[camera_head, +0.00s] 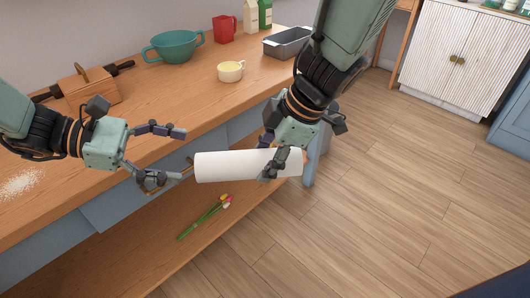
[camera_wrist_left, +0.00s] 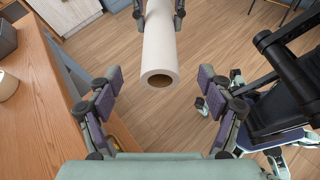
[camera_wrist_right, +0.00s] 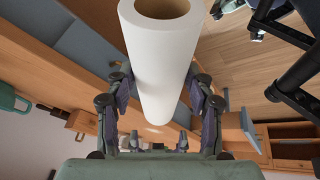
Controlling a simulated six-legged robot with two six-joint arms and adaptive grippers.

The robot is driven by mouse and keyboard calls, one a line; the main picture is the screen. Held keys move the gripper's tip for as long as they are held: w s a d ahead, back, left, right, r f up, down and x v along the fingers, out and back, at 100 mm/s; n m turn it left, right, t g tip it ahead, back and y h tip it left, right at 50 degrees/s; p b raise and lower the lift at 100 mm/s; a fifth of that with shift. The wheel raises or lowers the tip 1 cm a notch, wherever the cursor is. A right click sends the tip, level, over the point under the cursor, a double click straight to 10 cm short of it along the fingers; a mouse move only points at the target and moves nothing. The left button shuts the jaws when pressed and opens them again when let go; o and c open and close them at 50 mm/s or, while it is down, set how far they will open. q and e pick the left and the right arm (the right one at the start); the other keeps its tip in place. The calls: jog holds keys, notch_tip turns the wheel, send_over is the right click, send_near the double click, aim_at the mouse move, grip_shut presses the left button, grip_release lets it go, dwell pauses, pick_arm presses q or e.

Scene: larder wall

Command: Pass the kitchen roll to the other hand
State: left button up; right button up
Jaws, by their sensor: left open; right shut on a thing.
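The white kitchen roll (camera_head: 225,166) lies roughly level in the air in front of the counter edge. My right gripper (camera_head: 275,160) is shut on the kitchen roll near its right end; in the right wrist view the fingers press both sides of the roll (camera_wrist_right: 160,70). My left gripper (camera_head: 172,160) is open and empty, just left of the roll's free end. In the left wrist view the roll's hollow end (camera_wrist_left: 159,60) faces me, ahead of the open left fingers (camera_wrist_left: 165,90) and apart from them.
Tulips (camera_head: 205,217) lie on the lower shelf. Floor at right is clear.

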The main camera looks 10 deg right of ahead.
pick_arm(q)
jog(key=s+a+f+m+g+y, duration=0.1)
jog(key=s+a+f+y, duration=0.4)
jog(key=f, duration=0.5)
jog(key=s+a+f+m+g+y, duration=0.1)
jog(key=s+a+f+y, duration=0.2)
jog(key=s+f, duration=0.55)
jog(key=s+a+f+m+t+y, duration=0.1)
jog(key=s+a+f+m+y, duration=0.1)
jog(key=s+a+f+m, duration=0.2)
jog(key=s+a+f+m+t+y, duration=0.2)
jog(key=s+a+f+m, duration=0.3)
jog(key=s+m, duration=0.3)
jog(key=shift+s+f+m+y, duration=0.3)
jog(key=shift+s+f+y, duration=0.55)
jog(key=shift+s, duration=0.55)
